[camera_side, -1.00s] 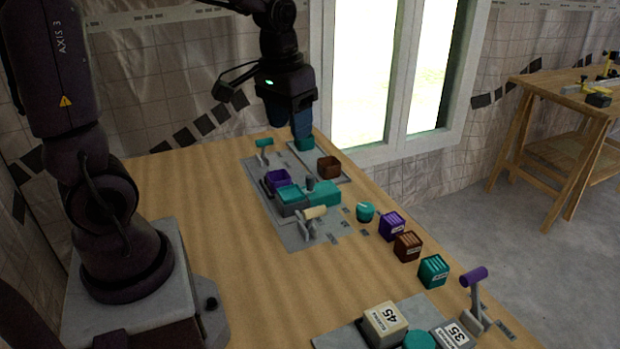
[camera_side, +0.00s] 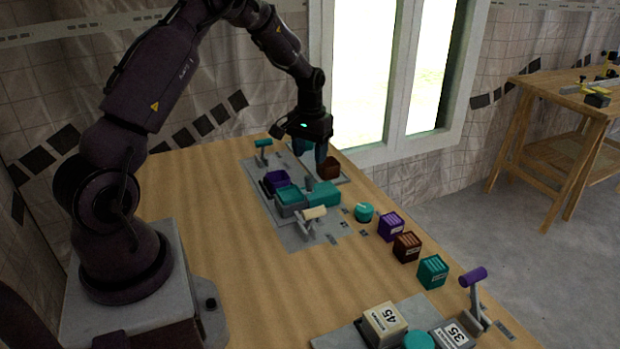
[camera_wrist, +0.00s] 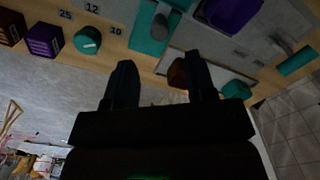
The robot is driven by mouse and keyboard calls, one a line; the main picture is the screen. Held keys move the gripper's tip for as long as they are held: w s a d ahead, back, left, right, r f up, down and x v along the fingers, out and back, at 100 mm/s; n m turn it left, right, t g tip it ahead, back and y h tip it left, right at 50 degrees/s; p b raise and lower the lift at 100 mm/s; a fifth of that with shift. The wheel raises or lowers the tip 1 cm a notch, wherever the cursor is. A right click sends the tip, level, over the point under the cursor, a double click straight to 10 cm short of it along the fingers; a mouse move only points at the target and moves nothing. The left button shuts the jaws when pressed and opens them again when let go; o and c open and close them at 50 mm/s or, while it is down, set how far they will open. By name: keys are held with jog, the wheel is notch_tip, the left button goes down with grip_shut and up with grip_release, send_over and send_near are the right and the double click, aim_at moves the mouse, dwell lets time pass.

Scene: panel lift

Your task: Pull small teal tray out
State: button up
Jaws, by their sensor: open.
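In the side view, a small open teal tray (camera_side: 289,194) sits in a grey holder, beside a teal block (camera_side: 323,192) and an open purple tray (camera_side: 277,178). Another small teal piece (camera_wrist: 237,89) shows near my right finger in the wrist view; my gripper hides it in the side view. My gripper (camera_side: 313,158) is open and points down over the panel's far end, close to a brown box (camera_side: 330,168). In the wrist view, the brown box (camera_wrist: 178,73) appears between the fingers (camera_wrist: 161,62). I cannot tell whether the fingers touch anything.
A teal-handled lever (camera_side: 263,144) and a cream-handled lever (camera_side: 313,213) stand on the panel. A teal knob (camera_side: 364,211) and purple, brown and teal blocks (camera_side: 407,246) line the right edge. The window wall is close behind. The wooden table (camera_side: 210,235) is clear at left.

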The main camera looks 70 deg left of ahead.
aim_at(310, 176)
notch_tip(310, 176, down, 8)
jog(key=shift+r, duration=0.15)
grip_shut()
